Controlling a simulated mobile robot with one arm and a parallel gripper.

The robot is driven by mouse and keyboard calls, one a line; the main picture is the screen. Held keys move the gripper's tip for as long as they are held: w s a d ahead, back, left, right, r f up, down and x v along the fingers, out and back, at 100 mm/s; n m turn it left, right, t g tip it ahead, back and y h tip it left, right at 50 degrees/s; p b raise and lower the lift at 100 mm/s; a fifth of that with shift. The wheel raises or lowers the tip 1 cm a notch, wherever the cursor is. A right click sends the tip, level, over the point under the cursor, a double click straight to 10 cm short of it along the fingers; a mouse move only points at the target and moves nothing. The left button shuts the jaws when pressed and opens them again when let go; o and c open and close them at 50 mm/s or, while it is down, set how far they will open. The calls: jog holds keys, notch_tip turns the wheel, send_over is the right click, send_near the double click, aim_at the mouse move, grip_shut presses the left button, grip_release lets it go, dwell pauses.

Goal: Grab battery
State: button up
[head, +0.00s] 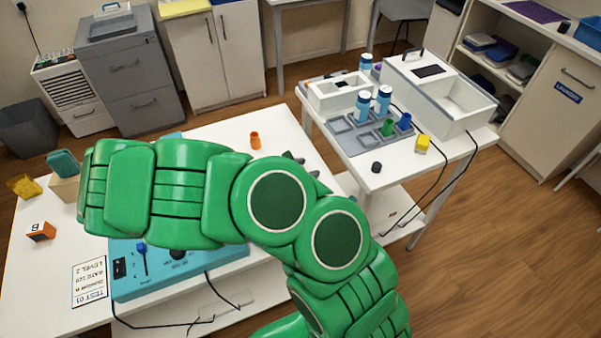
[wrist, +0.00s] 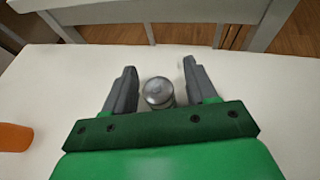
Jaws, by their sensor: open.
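A silver-grey metallic cylinder, which looks like the battery (wrist: 158,92), shows in the wrist view on the white table (wrist: 265,90). It seems to stand upright, with its round end facing up. My gripper (wrist: 158,67) is open. Its two dark grey fingers are on the left and right of the cylinder, with a visible gap on each side. In the head view, dark finger parts of my gripper (head: 297,158) show beyond my green arm near the table's right edge.
An orange cup (head: 255,141) stands left of my gripper; an orange thing (wrist: 14,137) also shows in the wrist view. A second table (head: 347,183) to the right holds bottles and bins.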

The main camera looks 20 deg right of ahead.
jog(key=shift+d, duration=0.1)
jog(key=shift+c, duration=0.3)
jog(key=c, duration=1)
notch_tip(320, 180, up, 10)
dwell(0.3)
